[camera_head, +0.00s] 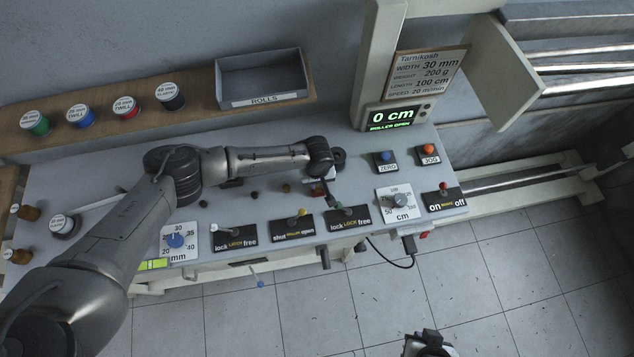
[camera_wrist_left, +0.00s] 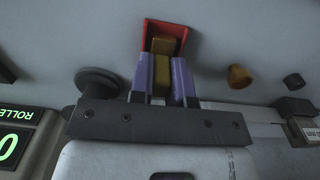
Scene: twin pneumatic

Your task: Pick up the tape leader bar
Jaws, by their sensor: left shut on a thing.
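My left gripper (camera_head: 322,178) is low over the right-middle part of the grey bench panel, behind a lock/free lever plate. In the left wrist view its two bluish fingers (camera_wrist_left: 163,72) are shut on a small brass-coloured block with a red piece around its far end. I take this red and brass piece (camera_wrist_left: 166,28) to be the tape leader bar; its full shape is hidden by the fingers. In the head view the arm and hand mostly cover it. My right gripper (camera_head: 428,346) is only partly in view at the bottom edge, over the floor, apart from the bench.
Lever plates and dials (camera_head: 175,241) line the bench front. A display post reading 0 cm (camera_head: 393,115) stands at the back right. Several tape rolls (camera_head: 80,116) and a grey rolls tray (camera_head: 262,80) sit on the rear shelf. Brass and black knobs (camera_wrist_left: 239,76) are near the left gripper.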

